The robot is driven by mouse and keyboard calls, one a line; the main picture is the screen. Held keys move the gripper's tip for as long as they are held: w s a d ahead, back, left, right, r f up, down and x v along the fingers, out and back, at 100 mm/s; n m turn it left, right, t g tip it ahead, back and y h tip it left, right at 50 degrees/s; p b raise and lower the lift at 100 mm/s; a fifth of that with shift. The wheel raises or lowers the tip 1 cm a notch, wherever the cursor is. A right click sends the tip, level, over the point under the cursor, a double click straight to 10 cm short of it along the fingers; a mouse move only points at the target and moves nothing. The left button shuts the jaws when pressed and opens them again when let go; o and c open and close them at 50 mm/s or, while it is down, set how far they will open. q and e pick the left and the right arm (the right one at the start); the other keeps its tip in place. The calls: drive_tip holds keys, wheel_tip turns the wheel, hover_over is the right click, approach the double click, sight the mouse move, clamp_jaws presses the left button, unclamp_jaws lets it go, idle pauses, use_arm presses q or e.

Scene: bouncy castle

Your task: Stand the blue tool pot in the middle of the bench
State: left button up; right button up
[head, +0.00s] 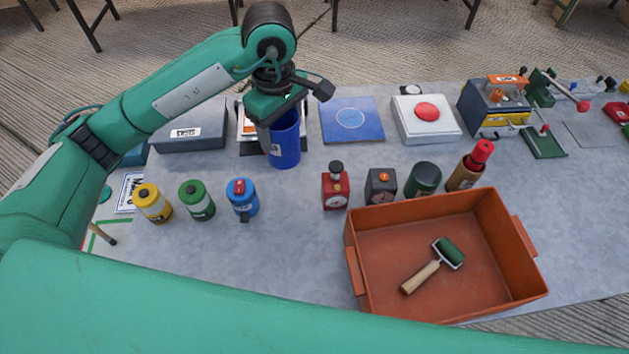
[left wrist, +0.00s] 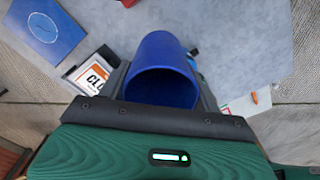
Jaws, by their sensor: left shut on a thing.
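The blue tool pot (head: 286,147) is upright at the back left of the grey bench (head: 285,235), in front of a dark-framed card. My left gripper (head: 282,114) comes down over it from behind and is shut on its upper part. In the left wrist view the pot (left wrist: 162,60) sits between the fingers, with its open mouth facing the camera and dark inside. I cannot tell whether its base touches the bench. My right gripper is not in view.
Yellow, green and blue canisters (head: 197,201) stand at the front left. Red and black timers (head: 336,188) and a dark green can (head: 423,180) stand behind an orange tray (head: 390,260) holding a roller. A blue mat (head: 368,134) lies right of the pot. Bare bench shows around the middle.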

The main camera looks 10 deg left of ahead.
sight(284, 154)
use_arm(q)
wheel_tip(284, 154, down, 19)
drive_tip(key=p, duration=0.4)
drive_tip(key=shift+s+f, duration=0.1)
drive_tip(key=shift+s, duration=0.05)
drive_tip(key=shift+f, duration=0.3)
drive_tip(key=o, duration=1.2)
drive_tip(key=shift+r, duration=0.1)
drive_tip(key=shift+r, duration=0.2)
wheel_tip(284, 154, up, 10)
drive_tip(key=b, duration=0.3)
drive_tip(key=shift+r, duration=0.15)
drive_tip(key=shift+r+b, duration=0.3)
drive_tip(key=shift+r, duration=0.4)
